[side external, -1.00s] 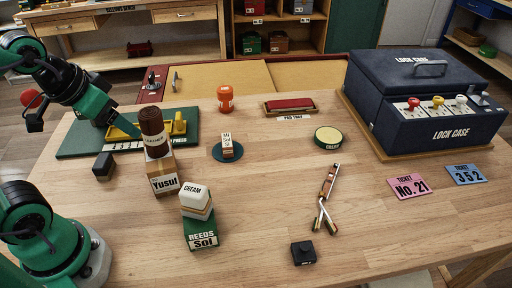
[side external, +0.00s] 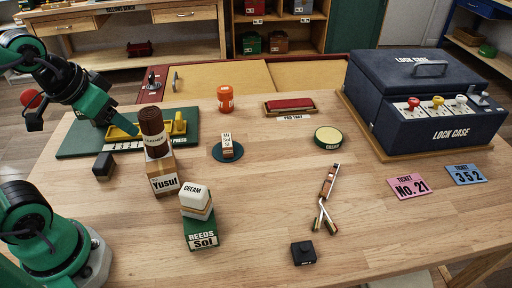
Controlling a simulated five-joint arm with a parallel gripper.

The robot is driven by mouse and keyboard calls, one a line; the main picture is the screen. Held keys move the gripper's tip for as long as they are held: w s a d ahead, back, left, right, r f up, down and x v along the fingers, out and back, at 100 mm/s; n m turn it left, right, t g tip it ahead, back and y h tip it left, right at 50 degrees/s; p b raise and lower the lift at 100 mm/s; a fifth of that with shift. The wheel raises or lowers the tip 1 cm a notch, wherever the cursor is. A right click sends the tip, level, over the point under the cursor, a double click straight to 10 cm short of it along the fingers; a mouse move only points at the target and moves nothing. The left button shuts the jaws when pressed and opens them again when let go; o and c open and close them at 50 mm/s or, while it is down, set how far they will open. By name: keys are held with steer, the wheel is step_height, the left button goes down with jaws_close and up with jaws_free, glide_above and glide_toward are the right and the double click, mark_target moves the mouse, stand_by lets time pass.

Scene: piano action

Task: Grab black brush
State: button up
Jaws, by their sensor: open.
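A small black block with a paler lower edge (side external: 104,166) lies on the table at the left. A flat black piece with a small knob (side external: 303,253) lies near the front edge. I cannot tell for sure which of them is the black brush.
A brown roll (side external: 153,134) stands on the Yusuf box (side external: 164,183), close to my gripper. A white cream block (side external: 195,196) sits on the green reeds box (side external: 201,230). The green press board (side external: 75,145) lies behind. The blue lock case (side external: 425,100) stands right.

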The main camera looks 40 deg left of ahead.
steer(key=r, duration=0.1)
step_height(320, 180, up, 4)
steer(key=n+g, duration=0.6)
steer(key=n, duration=0.2)
glide_above(101, 159)
steer(key=f, duration=1.9)
steer(key=shift+s+d+f, duration=0.2)
steer(key=shift+f, duration=1.95)
steer(key=shift+w+a+f, duration=0.1)
steer(key=shift+f, duration=1.2)
steer(key=shift+w+a+f, duration=0.1)
steer(key=shift+f, duration=1.2)
